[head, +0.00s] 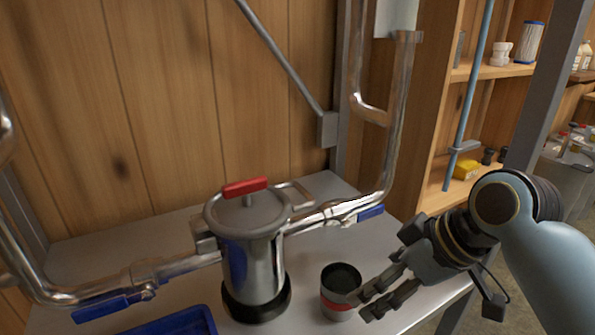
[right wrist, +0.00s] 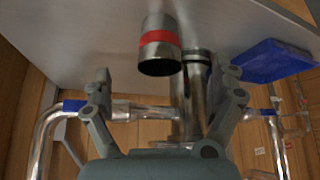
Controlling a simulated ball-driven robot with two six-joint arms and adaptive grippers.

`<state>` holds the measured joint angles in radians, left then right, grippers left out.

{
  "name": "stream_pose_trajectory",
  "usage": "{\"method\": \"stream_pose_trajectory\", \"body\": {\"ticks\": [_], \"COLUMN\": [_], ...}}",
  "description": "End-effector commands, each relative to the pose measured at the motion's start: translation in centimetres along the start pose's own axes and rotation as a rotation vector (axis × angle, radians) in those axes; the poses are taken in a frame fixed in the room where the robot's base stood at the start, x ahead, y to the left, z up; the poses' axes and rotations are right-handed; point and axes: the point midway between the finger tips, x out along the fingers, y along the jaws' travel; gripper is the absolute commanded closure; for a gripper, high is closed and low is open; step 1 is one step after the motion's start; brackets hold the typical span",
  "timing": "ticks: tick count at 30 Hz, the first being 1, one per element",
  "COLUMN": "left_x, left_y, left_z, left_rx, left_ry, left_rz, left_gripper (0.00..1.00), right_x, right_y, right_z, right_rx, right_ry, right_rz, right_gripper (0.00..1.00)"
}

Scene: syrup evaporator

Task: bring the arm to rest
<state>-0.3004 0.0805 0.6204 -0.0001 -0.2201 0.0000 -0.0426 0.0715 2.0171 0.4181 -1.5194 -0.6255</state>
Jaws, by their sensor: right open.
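My right gripper (head: 362,305) is open in the head view, with its fingertips at the right side of a metal cup (head: 334,308) with a red band. The cup stands upright on the metal table. In the right wrist view the gripper (right wrist: 165,80) has its two fingers spread wide with nothing held. The cup (right wrist: 158,60) appears upside down there, ahead of the gap between the fingers. I cannot tell whether a fingertip touches it. My left gripper is not in view.
A lidded metal canister (head: 250,270) with a red handle stands left of the cup, on pipes with blue valve levers (head: 370,212). A blue tray (head: 180,324) lies at the front left. A blue-grey pole (head: 470,95) and wooden shelves (head: 440,165) rise behind my right arm.

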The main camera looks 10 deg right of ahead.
Motion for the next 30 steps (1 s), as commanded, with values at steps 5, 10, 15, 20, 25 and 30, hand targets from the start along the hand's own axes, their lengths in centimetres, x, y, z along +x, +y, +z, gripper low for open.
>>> {"method": "stream_pose_trajectory", "body": {"ticks": [5, 10, 15, 20, 25, 30], "left_x": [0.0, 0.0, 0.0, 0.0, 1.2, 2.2], "left_y": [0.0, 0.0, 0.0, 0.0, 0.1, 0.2], "left_z": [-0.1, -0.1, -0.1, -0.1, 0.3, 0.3], "left_rx": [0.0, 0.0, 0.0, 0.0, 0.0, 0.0], "left_ry": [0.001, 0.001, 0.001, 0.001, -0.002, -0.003], "left_rz": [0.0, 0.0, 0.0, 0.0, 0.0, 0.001], "left_gripper": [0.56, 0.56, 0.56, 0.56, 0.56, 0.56], "right_x": [-1.7, -4.6, -7.7, -10.8, -5.4, -0.6], "right_y": [-1.9, -3.6, -5.1, -6.3, -5.1, -4.5], "right_z": [5.8, 10.9, 14.6, 17.4, 19.8, 22.7], "right_rx": [0.15, 0.315, 0.447, 0.559, 0.564, 0.571], "right_ry": [-0.1, -0.186, -0.24, -0.278, -0.293, -0.311], "right_rz": [0.076, 0.18, 0.277, 0.367, 0.358, 0.352], "right_gripper": [0.07, 0.07, 0.07, 0.07, 0.07, 0.07]}}
